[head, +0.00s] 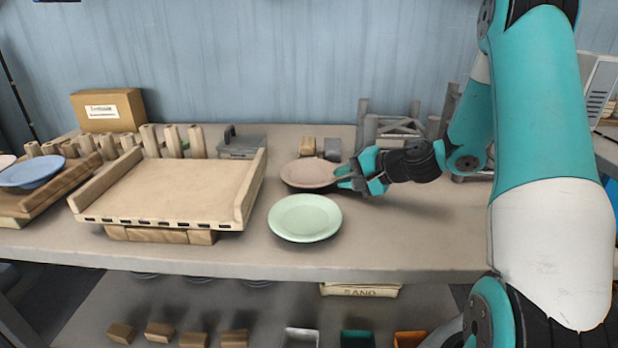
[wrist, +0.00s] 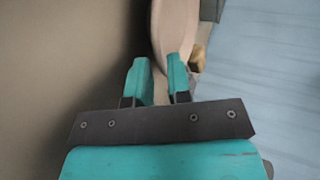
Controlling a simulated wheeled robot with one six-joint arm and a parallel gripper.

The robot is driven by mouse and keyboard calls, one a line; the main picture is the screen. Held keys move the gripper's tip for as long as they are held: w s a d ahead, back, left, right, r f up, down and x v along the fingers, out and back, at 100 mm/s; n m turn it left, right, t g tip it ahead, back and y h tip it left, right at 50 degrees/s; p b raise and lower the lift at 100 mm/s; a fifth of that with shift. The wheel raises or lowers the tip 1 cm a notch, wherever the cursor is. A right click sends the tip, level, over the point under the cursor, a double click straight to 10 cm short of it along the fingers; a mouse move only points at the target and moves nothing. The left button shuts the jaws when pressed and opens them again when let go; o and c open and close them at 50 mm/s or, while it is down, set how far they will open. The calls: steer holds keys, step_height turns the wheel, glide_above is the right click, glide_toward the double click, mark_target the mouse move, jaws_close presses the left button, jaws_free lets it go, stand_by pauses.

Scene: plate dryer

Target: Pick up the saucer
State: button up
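A pinkish-brown saucer (head: 308,173) rests on the table, right of the wooden rack. My gripper (head: 342,178) is at its right edge, with the arm reaching in from the right. In the wrist view, the saucer (wrist: 174,28) appears nearly edge-on just beyond the fingertips. My gripper (wrist: 158,75) is open there, with a gap between its two teal fingers. The saucer's near rim reaches the right fingertip and partly passes behind it; I cannot tell whether they touch. A pale green plate (head: 305,217) lies in front of the saucer.
A wooden rack (head: 165,192) stands to the left, with a blue plate (head: 32,171) on a wooden board beyond it. Small blocks (head: 308,145) and a grey rack (head: 388,125) stand behind the saucer. The table (head: 430,235) is clear at the front right.

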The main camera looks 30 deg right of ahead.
mark_target(309, 177)
steer(key=x, duration=0.3)
steer(key=shift+w, duration=0.15)
jaws_close()
